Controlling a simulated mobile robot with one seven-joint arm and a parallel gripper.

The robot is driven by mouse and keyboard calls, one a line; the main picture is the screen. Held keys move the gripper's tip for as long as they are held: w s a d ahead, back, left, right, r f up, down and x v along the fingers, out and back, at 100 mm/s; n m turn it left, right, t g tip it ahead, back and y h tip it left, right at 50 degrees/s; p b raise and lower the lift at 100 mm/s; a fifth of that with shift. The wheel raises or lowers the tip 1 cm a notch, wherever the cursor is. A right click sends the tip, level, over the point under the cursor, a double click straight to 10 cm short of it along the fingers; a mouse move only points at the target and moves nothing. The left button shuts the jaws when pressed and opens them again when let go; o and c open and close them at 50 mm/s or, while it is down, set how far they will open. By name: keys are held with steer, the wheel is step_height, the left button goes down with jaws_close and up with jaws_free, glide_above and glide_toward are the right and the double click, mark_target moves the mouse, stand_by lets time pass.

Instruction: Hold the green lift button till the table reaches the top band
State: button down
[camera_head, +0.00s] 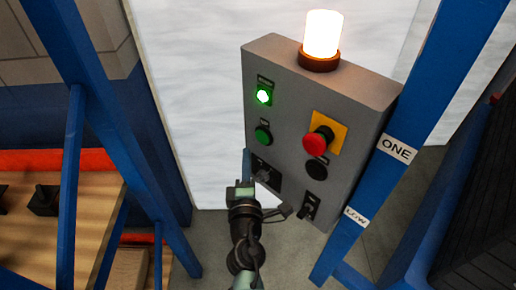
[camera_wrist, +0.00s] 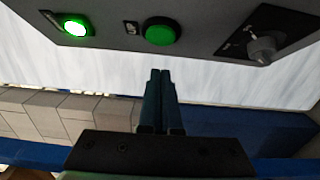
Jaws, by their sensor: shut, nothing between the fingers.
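The green lift button (camera_head: 263,135) is round and sits on the front of a grey control box (camera_head: 290,110). It shows in the wrist view as a green cap (camera_wrist: 162,34) beside a label reading UP. My gripper (camera_head: 246,160) is at the lower left of the box. In the wrist view its two dark fingers (camera_wrist: 160,74) are together and empty, pointing towards the panel. Their tips show just below the button, with a visible gap in the picture. I cannot identify the lift table or the top band for certain.
A lit green lamp (camera_head: 264,96) is above the button; a red mushroom button (camera_head: 318,141) on yellow and a black button (camera_head: 317,168) are to the right. A selector knob (camera_wrist: 263,48) is nearby. A glowing beacon (camera_head: 323,35) tops the box. Blue posts (camera_head: 385,140) flank it.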

mark_target(258, 136)
steer(key=shift+w+d, duration=0.7)
steer(key=shift+w, duration=0.2)
steer(key=shift+w+d, duration=0.7)
steer(key=shift+w, duration=0.15)
